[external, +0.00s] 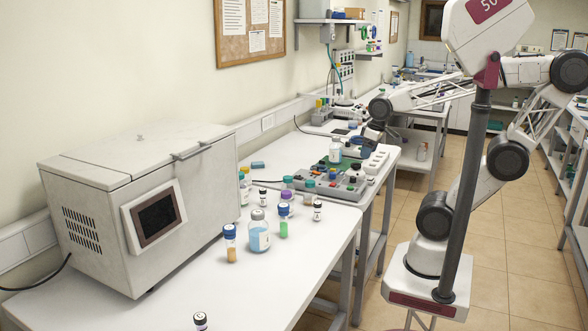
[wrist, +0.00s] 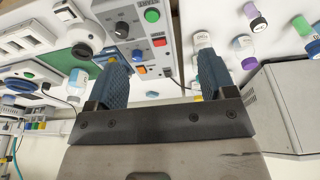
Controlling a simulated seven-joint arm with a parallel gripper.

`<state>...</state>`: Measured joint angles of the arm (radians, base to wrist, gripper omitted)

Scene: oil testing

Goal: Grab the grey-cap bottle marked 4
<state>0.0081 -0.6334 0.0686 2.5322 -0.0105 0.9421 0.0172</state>
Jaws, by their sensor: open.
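A grey-cap bottle (external: 259,237) with blue liquid stands upright on the white bench, right of the big grey machine, in the external view. Its marking is too small to read. A smaller bottle with a greyish cap (external: 309,189) stands farther back, near the control panel; its marking is not legible either. My gripper (external: 368,135) is beyond the control panel, well apart from the large grey-cap bottle. In the wrist view my gripper (wrist: 162,72) has its two blue fingers wide apart with nothing held between them. I cannot pick out the number 4 in either view.
Several capped bottles crowd around, including a blue-cap vial (external: 230,243) and a purple-cap bottle (external: 286,198). The control panel (external: 345,187) with coloured buttons lies behind them. The grey machine (external: 140,205) fills the left. The bench front is mostly clear beside a small vial (external: 200,321).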

